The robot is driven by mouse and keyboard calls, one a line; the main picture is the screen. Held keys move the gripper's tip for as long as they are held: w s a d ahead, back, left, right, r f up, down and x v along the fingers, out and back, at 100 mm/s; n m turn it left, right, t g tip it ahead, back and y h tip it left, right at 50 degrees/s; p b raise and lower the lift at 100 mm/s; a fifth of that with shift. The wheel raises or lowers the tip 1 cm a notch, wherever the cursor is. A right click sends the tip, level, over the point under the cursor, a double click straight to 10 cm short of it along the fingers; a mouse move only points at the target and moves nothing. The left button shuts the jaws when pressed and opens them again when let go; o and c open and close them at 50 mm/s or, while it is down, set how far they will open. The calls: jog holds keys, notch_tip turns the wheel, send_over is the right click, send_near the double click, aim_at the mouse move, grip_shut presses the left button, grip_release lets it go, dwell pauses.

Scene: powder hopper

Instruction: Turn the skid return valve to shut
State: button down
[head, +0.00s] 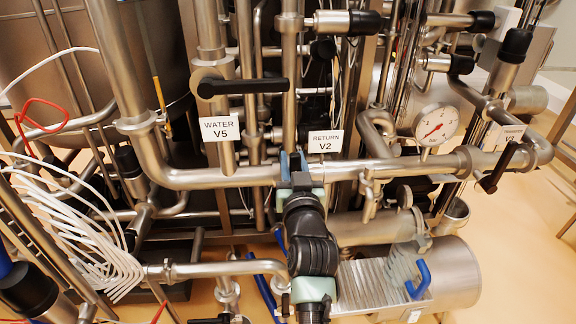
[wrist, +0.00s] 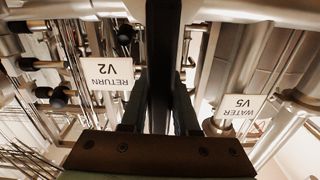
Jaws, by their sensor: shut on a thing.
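The white RETURN V2 label (head: 324,141) hangs just right of my gripper (head: 293,163) in the head view. In the wrist view the same label (wrist: 107,73) appears upside down, left of the fingers. My gripper (wrist: 158,112) is shut on a long black bar-like handle (wrist: 161,45), which stands upright in the wrist picture between the two fingers. In the head view my gripper and wrist cover most of this handle. Its pivot is hidden, so I cannot tell its exact angle to the pipe.
The WATER V5 label (head: 221,130) hangs left of my gripper, below a black horizontal lever (head: 240,88). A thick horizontal steel pipe (head: 225,178) passes by my gripper. A pressure gauge (head: 436,124) stands at right. White hoses (head: 85,240) crowd the lower left.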

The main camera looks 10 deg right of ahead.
jog(key=shift+d+r+m, duration=0.15)
jog(key=shift+d+m, duration=0.35)
jog(key=shift+d, duration=0.25)
dwell(1.0)
jog(key=c, duration=1)
grip_release()
jog(key=o, duration=0.3)
jog(key=shift+d, duration=0.2)
jog(key=shift+a, duration=0.2)
jog(key=shift+d, duration=0.1)
jog(key=shift+s+a, duration=0.2)
jog(key=shift+s, duration=7.25)
